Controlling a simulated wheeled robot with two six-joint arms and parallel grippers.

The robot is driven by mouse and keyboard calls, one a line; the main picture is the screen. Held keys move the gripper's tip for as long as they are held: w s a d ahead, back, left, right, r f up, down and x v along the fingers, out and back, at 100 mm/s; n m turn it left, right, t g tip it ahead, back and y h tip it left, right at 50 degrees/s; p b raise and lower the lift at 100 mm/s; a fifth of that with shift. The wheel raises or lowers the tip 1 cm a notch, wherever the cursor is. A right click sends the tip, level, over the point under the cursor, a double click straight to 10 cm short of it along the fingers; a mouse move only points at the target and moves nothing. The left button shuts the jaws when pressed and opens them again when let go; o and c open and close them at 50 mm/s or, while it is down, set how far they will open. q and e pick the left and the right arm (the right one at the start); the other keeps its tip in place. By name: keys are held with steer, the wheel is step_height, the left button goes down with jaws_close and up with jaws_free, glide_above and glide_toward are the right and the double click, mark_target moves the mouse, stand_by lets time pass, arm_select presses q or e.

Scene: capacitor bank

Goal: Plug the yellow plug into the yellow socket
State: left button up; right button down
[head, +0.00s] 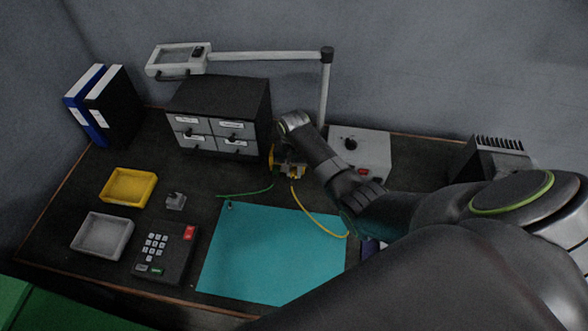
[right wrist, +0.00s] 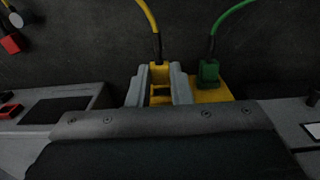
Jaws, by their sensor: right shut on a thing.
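My right gripper (head: 290,171) reaches in from the right, over the table beside the drawer cabinet. In the right wrist view its two grey fingers (right wrist: 160,90) are closed on the yellow plug (right wrist: 159,73), with a yellow cable (right wrist: 149,20) rising from it. A yellow block (right wrist: 212,95) shows just right of the fingers, with a green plug (right wrist: 208,72) and green cable on it. The fingers and plug hide the yellow socket, so I cannot tell whether the plug is in it. My left gripper is not in view.
The drawer cabinet (head: 219,104) stands close left of the gripper, and a grey box (head: 360,154) with a black knob stands to its right. A lamp arm (head: 265,56) spans above. The teal mat (head: 270,258) in front is mostly clear. A keypad (head: 165,249) and trays lie left.

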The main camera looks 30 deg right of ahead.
mark_target(295, 171)
steer(key=shift+p, duration=0.65)
stand_by(0.9)
steer(key=shift+w+d+b, duration=0.4)
steer(key=shift+w, duration=0.1)
stand_by(0.6)
steer(key=c, duration=1.2)
jaws_free()
steer(key=shift+c, duration=0.2)
step_height(295, 171, up, 17)
steer(key=shift+r+p, duration=0.2)
steer(key=shift+p, duration=0.15)
steer(key=shift+s+a+f, duration=0.1)
